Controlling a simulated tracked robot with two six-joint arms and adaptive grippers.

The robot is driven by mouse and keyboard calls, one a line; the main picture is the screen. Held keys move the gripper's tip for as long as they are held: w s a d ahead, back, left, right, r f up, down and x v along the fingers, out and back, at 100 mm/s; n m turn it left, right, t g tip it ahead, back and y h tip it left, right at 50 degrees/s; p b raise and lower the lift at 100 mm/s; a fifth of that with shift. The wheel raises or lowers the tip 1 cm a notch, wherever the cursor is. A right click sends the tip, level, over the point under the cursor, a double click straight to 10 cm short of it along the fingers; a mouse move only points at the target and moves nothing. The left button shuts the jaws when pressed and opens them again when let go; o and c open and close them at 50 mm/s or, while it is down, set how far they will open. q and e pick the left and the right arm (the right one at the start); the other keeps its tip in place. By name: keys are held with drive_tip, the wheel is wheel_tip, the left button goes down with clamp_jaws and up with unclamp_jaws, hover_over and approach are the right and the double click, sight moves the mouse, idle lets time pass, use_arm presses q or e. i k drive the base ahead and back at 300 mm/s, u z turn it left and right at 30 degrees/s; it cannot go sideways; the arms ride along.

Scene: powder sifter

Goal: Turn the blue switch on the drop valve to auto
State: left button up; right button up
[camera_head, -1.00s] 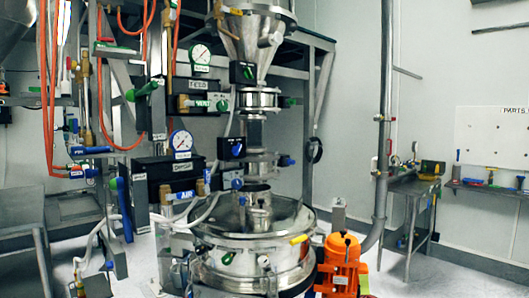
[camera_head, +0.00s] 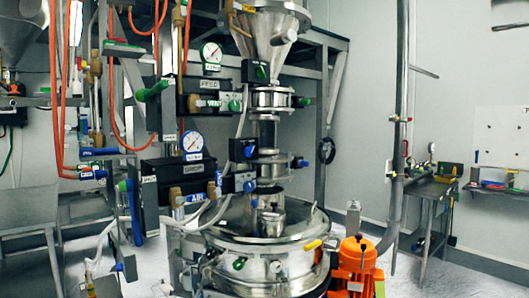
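A black box whose label seems to read DROP (camera_head: 180,174) is on the piping left of the sifter, below a blue-rimmed gauge (camera_head: 192,142). Neither of my grippers is in view.
The round steel sifter (camera_head: 268,243) stands below the column, with an orange motor (camera_head: 354,262) to its right. A vertical pipe (camera_head: 399,120) and a steel side table (camera_head: 430,190) are further right. Floor between motor and table looks clear. Orange hoses (camera_head: 60,100) hang at left.

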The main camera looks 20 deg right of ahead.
sight(248, 151)
drive_tip(key=i, duration=0.9)
